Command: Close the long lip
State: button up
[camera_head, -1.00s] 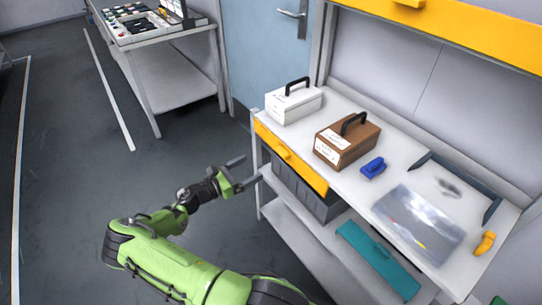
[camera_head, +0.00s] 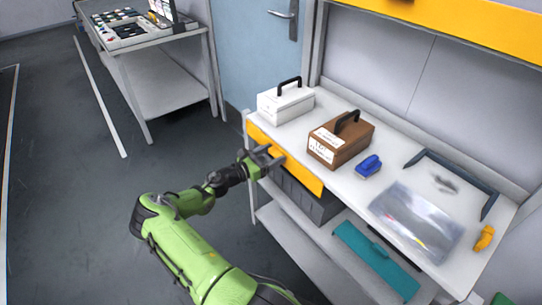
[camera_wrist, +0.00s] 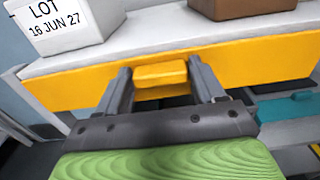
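The long yellow lip (camera_head: 305,178) is the front panel along the edge of the white bench, and it also shows in the wrist view (camera_wrist: 255,66). A yellow block handle (camera_wrist: 160,74) sticks out from it. My gripper (camera_head: 271,156) is at the left part of this panel. In the wrist view my gripper (camera_wrist: 160,68) is open, with one finger on each side of the handle. I cannot tell whether the fingers touch the handle or panel. In the head view the gripper hides the handle. How far the panel stands out from the bench is unclear.
On the white bench top (camera_head: 384,167) stand a white case (camera_head: 285,104), a brown case (camera_head: 340,139), a blue item (camera_head: 368,166) and a clear pouch (camera_head: 415,220). A grey bin (camera_head: 312,203) sits below the panel. Another yellow panel (camera_head: 460,28) is above.

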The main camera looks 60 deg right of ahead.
jog(key=c, duration=1.1)
jog(key=shift+o, duration=0.2)
notch_tip(320, 180, up, 7)
jog(key=p, duration=0.5)
jog(key=shift+p, duration=0.4)
jog(key=shift+r, duration=0.1)
jog(key=o, duration=1.5)
jog(key=p+v, duration=0.2)
jog(key=v, duration=1.3)
jog(key=shift+w+a, duration=0.2)
jog(key=shift+a, duration=0.2)
